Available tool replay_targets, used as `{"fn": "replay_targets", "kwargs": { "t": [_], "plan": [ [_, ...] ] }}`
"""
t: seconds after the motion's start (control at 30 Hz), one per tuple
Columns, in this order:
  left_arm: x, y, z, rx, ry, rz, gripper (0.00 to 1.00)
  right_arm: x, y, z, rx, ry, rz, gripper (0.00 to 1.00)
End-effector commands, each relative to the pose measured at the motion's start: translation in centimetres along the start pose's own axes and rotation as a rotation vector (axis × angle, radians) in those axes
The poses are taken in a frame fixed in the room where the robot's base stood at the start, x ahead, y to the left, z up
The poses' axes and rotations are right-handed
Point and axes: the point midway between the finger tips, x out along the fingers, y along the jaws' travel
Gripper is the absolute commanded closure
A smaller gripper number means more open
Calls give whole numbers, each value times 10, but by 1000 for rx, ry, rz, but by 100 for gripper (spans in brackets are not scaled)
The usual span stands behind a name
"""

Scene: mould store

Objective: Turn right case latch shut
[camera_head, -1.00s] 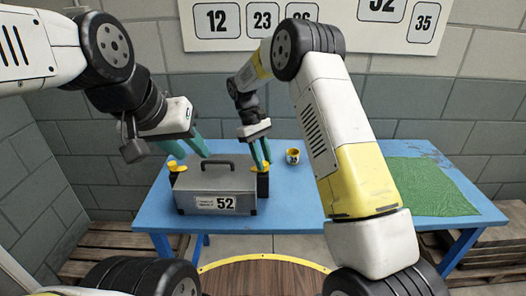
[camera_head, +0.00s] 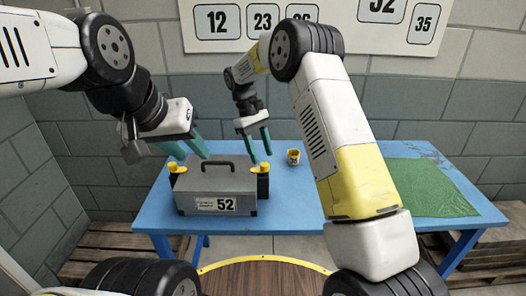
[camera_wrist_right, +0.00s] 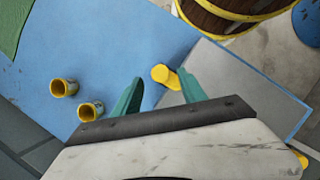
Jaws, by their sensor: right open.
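The grey case (camera_head: 215,192) with a dark handle and a "52" label stands on the blue table. The yellow right case latch (camera_head: 261,168) is at its right end, and a similar left latch (camera_head: 176,167) is at its left end. My right gripper (camera_head: 260,156) is open and empty just above the right latch. In the right wrist view, the right latch (camera_wrist_right: 166,76) shows between the teal fingertips (camera_wrist_right: 160,82), apart from both. I cannot tell whether the latch is fully shut. My left gripper (camera_head: 193,157) is open near the left latch, above the case.
A yellow cup (camera_head: 293,157) stands on the blue table (camera_head: 300,205) right of the case; the wrist view shows two yellow cups (camera_wrist_right: 65,88). A green mat (camera_head: 425,187) covers the table's right part. A round wooden top (camera_head: 262,278) lies in front.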

Motion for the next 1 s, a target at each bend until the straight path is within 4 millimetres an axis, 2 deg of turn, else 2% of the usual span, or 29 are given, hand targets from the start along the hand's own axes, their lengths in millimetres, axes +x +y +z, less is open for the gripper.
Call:
{"fn": "replay_targets", "kwargs": {
  "t": [0.1,0.3,0.73,0.87,1.0],
  "plan": [
    [0,0,0,0,0,0,64,-22,0,-1,0,3,1,51],
    [0,0,0,0,0,0,64,-43,0,-1,1,1,0,51],
    [0,0,0,0,0,0,64,-50,1,4,7,10,-1,51],
    [0,0,0,0,0,0,64,-68,6,27,40,65,-8,51],
    [0,0,0,0,0,0,64,-95,12,74,112,176,-20,51]
  ]
}}
